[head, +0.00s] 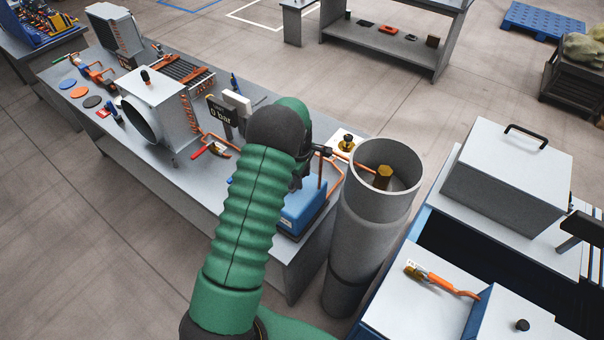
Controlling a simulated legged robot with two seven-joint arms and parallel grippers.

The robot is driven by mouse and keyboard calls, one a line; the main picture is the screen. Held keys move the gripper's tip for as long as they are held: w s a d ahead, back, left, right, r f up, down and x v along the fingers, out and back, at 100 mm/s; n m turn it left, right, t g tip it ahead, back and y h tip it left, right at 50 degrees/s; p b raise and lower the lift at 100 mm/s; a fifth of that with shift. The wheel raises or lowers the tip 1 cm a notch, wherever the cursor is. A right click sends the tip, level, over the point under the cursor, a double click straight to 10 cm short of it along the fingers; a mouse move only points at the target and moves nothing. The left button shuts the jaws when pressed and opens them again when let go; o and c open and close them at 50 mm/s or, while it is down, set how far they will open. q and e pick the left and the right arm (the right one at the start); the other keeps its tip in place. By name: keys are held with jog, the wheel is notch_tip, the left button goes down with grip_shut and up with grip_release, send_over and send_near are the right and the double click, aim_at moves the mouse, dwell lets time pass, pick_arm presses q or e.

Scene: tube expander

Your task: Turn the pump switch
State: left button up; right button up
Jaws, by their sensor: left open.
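A blue box that looks like the pump (303,212) sits at the near right end of the long grey table. My green left arm covers much of it. I cannot make out its switch, which may be hidden behind the arm. My left gripper (302,176) is open just above the blue box, mostly hidden behind my wrist. I cannot tell whether it touches anything. My right gripper is not in view.
A tall grey cylinder (375,225) stands close right of the pump, with copper pipe near its rim. A "0 bar" display (221,115) and a white fan box (165,105) stand on the table (185,185). A cabinet with an orange-handled tool (440,281) is at right.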

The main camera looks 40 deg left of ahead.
pick_arm(q)
jog(key=shift+w+a+f, duration=0.1)
jog(key=shift+w+f, duration=0.15)
jog(key=shift+w, duration=0.05)
jog(key=shift+s+a, duration=0.35)
jog(key=shift+a, duration=0.1)
jog(key=c, duration=0.8)
grip_shut()
jog(key=shift+w+d, duration=0.1)
jog(key=shift+d, duration=0.1)
jog(key=shift+w+d+r, duration=0.1)
